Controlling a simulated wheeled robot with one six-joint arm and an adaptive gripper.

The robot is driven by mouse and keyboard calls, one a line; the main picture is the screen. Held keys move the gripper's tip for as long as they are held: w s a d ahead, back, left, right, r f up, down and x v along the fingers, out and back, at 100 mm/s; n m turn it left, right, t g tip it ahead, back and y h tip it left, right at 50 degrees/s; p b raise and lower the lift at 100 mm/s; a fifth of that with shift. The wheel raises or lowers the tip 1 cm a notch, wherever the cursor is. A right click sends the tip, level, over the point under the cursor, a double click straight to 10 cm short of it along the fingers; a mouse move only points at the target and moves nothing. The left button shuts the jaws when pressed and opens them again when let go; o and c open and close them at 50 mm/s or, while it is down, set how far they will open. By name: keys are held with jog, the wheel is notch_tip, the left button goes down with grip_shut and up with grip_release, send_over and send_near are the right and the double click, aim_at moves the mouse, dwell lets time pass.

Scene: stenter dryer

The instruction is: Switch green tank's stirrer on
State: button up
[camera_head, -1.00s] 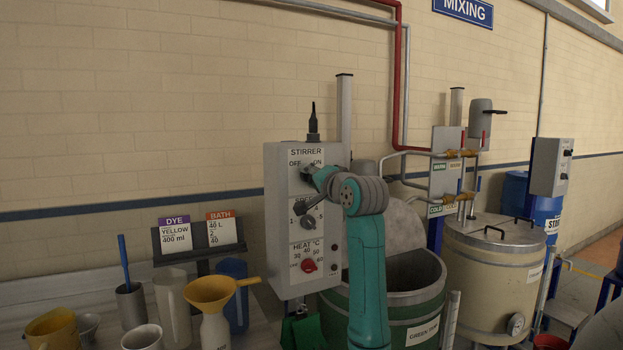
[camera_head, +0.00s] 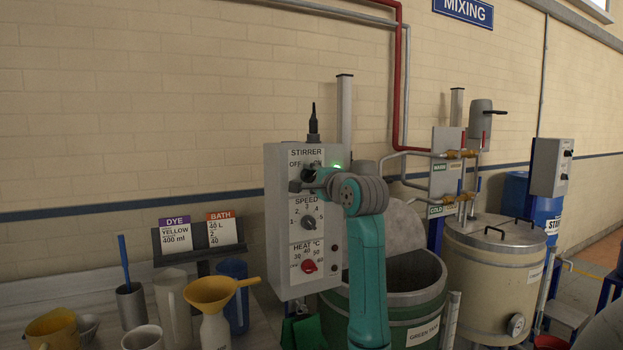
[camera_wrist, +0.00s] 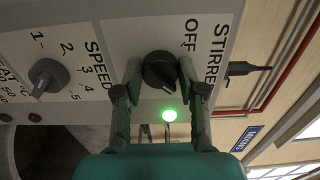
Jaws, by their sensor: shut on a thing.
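The stirrer control box (camera_head: 276,235), light grey, stands above the green tank (camera_head: 402,300), whose lid is raised. In the wrist view, my gripper (camera_wrist: 161,72) has its two fingers on either side of the dark round stirrer knob (camera_wrist: 158,68) and is shut on it. A green lamp (camera_wrist: 169,115) beside the knob is lit; its glow also shows in the head view (camera_head: 337,166). The OFF label is visible, while ON is hidden in the wrist view. In the head view my gripper (camera_head: 302,182) largely covers the knob.
Below are the speed knob (camera_head: 309,222) and the red heat knob (camera_head: 309,266). Cups, a yellow funnel (camera_head: 209,290) and a card stand (camera_head: 170,257) are at the left. A cream tank (camera_head: 487,270) and pipes stand at the right.

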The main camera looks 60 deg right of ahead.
jog(key=shift+f, duration=0.1)
jog(key=o, duration=1.1)
jog(key=shift+o, duration=0.2)
jog(key=shift+s, duration=0.1)
jog(key=v, duration=1.2)
jog(key=shift+d, duration=0.1)
